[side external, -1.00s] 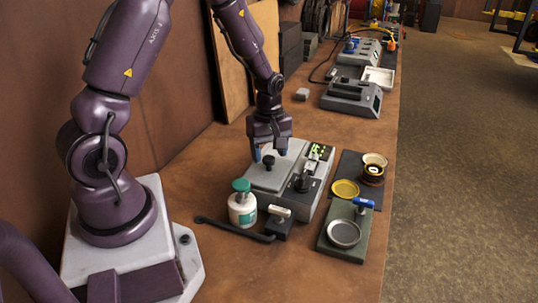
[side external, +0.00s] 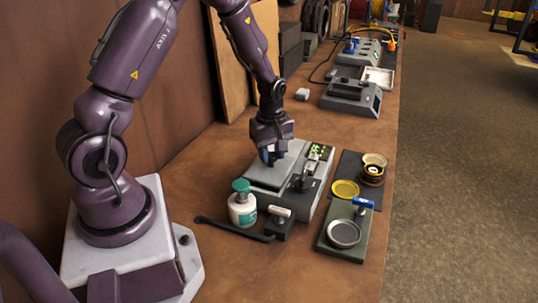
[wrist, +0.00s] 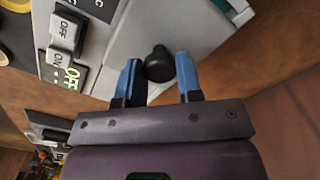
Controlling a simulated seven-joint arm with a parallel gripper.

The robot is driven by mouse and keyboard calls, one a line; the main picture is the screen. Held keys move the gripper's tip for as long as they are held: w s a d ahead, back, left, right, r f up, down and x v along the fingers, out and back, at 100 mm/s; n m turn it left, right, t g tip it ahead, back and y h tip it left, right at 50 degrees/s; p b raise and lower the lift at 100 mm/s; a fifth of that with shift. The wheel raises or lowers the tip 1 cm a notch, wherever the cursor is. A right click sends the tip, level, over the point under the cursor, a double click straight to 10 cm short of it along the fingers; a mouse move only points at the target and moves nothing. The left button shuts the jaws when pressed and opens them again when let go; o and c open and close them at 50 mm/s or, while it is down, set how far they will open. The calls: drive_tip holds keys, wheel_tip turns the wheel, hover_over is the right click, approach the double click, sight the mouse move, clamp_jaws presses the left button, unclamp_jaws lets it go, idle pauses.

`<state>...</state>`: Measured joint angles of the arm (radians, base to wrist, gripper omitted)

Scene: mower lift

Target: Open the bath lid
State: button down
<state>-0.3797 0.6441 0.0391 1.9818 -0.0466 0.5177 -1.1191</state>
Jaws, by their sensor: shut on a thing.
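The bath unit (side external: 318,195) is a grey box on the bench. Its flat grey lid (side external: 264,179) is on its left part and looks closed. My gripper (side external: 269,158) points down at the lid. In the wrist view, the blue fingers of my gripper (wrist: 158,75) are shut on the black knob (wrist: 158,64) of the lid, one finger on each side. In the side view the knob is mostly hidden by the fingers. The wrist view also shows the lid's pale surface (wrist: 205,28) and ON and OFF switches (wrist: 66,34).
A white bottle with a green cap (side external: 242,205) and a black bar (side external: 232,229) stand in front of the unit. To the right are a green plate with a round dish (side external: 344,233), a yellow ring (side external: 345,189) and stacked rings (side external: 373,168). Grey devices (side external: 352,98) stand behind.

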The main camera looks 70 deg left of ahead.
drive_tip(key=w+a, duration=0.6)
drive_tip(key=shift+w+a, duration=0.15)
drive_tip(key=shift+w, duration=0.05)
drive_tip(key=c, duration=0.8)
unclamp_jaws()
drive_tip(key=shift+r, duration=0.1)
wheel_tip(320, 180, up, 13)
drive_tip(key=shift+f, duration=0.1)
